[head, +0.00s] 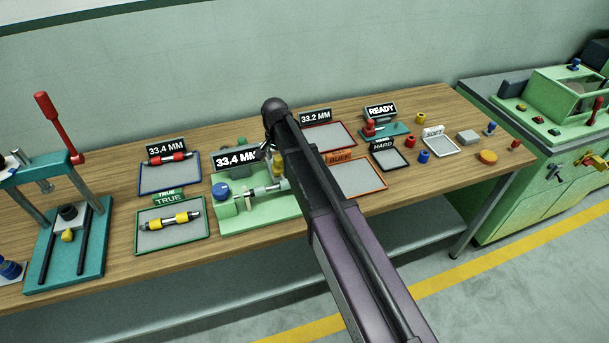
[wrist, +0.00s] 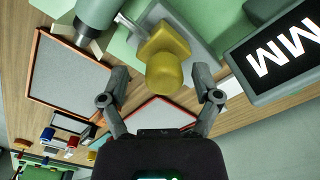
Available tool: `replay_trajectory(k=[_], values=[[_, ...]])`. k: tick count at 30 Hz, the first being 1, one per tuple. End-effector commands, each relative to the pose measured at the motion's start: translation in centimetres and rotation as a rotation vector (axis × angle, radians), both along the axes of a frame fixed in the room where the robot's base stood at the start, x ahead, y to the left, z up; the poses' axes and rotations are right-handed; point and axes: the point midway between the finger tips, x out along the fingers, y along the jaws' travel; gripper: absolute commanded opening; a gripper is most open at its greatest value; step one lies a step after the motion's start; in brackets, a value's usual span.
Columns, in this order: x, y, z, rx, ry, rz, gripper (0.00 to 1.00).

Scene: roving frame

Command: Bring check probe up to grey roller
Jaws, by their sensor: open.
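The grey roller (head: 272,190) lies across a light green fixture (head: 232,223) on the bench, partly behind my arm in the head view. In the wrist view a grey-green cylinder, which looks like this roller (wrist: 95,20), is at the upper left. The check probe appears as a yellow knob (wrist: 165,73) on a slide block, with a thin silver rod pointing toward the roller. I cannot tell whether the rod touches it. My gripper (wrist: 161,97) is open, its fingertips either side of the knob and a little short of it.
A 33.4 MM display (head: 236,156) stands close behind the fixture and shows right of my fingers in the wrist view. A blue knob (head: 221,190) is at the fixture's left. Trays lie on both sides, including the TRUE tray (head: 143,237) and BUFF tray (head: 366,188).

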Motion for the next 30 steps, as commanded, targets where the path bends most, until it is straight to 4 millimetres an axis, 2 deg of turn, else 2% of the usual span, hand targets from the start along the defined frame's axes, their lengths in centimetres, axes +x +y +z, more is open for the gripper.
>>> replay_trajectory(k=[8,17,30], values=[[0.8,0.2,0.0,0.0,-0.001,0.0,0.81],[3.8,1.1,0.0,0.0,-0.001,0.0,0.81],[3.4,1.0,4.1,0.0,-0.001,0.0,0.81]])
